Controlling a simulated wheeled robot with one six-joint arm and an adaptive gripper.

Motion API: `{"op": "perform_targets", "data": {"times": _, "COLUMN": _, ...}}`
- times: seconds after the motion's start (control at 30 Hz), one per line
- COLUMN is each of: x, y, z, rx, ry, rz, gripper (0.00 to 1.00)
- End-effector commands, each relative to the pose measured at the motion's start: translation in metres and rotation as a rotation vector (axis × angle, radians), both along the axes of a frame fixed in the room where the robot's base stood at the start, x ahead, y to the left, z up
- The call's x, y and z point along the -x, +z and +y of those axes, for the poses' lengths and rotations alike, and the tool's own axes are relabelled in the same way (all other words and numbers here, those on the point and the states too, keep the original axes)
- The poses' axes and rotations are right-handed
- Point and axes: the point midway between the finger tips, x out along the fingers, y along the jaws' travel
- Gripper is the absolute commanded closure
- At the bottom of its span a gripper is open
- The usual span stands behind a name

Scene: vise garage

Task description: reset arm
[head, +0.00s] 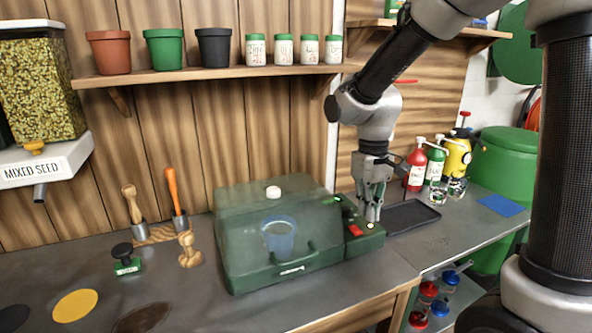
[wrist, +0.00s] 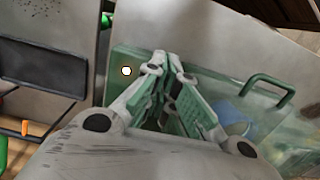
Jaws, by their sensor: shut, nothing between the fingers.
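My gripper (head: 371,208) is shut and empty. In the head view it points down over the right end of the green box, above its control panel (head: 358,231) with a red button and a pale round button. In the wrist view my gripper (wrist: 166,112) has its fingers together, with the green panel (wrist: 124,88) and a lit white button (wrist: 126,71) beside them. The green box (head: 235,265) has a see-through front with a handle, and a blue cup (head: 279,238) shows inside. I cannot tell whether the fingertips touch the panel.
A dark tray (head: 408,217) lies right of the box. Red, green and yellow bottles (head: 417,165) stand behind it. A shelf (head: 215,74) with pots and jars runs above. Tools in holders (head: 179,218) and a stamp (head: 125,261) stand left of the box. The front counter is mostly clear.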

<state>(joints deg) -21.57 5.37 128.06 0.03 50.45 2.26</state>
Motion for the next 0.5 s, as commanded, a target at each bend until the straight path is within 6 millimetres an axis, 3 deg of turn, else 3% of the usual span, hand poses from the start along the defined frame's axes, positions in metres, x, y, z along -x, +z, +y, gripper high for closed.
{"op": "perform_targets", "data": {"times": 0.3, "x": 0.091, "y": 0.064, "z": -0.076, "rx": -0.040, "ry": -0.113, "rz": -0.127, "gripper": 1.00}}
{"op": "perform_targets", "data": {"times": 0.5, "x": 0.142, "y": 0.093, "z": -0.116, "rx": -0.068, "ry": -0.234, "rz": -0.290, "gripper": 1.00}}
